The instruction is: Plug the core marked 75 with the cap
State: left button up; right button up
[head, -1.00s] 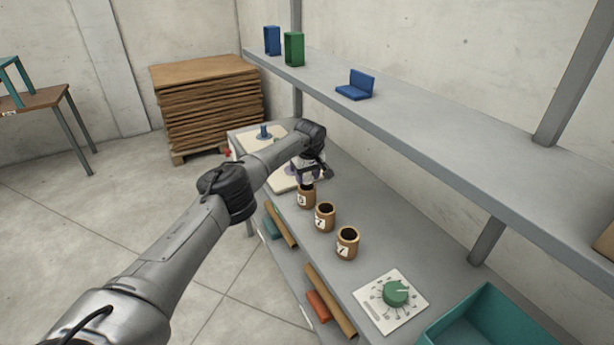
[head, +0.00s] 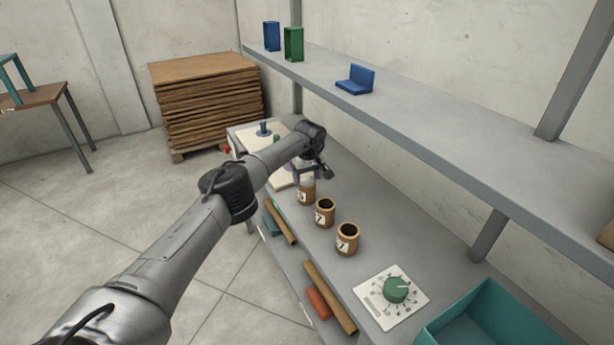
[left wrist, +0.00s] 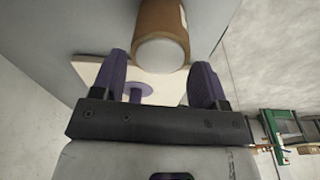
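Three brown cores with white labels stand upright in a row on the grey bench: a far one (head: 306,196), a middle one (head: 325,214) and a near one (head: 347,240). The label marks are too small to read surely. A pale, whitish cap (left wrist: 160,54) covers the end of the far core, which shows in the left wrist view (left wrist: 158,17). The other two cores have dark open tops. My left gripper (head: 312,174) is just above the far core. Its purple fingers (left wrist: 159,66) are spread to either side of the cap, with gaps. My right gripper is out of view.
A cream board (head: 258,138) with a blue peg is behind the arm. A green dial (head: 396,290) on a white plate and a teal bin (head: 470,312) are at the near end. A grey shelf (head: 420,125) overhangs the bench.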

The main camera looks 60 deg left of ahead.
aim_at(309, 185)
pick_arm(q)
jog(key=shift+o, duration=1)
notch_tip(309, 185, up, 14)
jog(key=d+p, duration=0.1)
jog(key=p, duration=0.3)
jog(key=shift+s+d+f, duration=0.15)
jog(key=shift+d, duration=0.15)
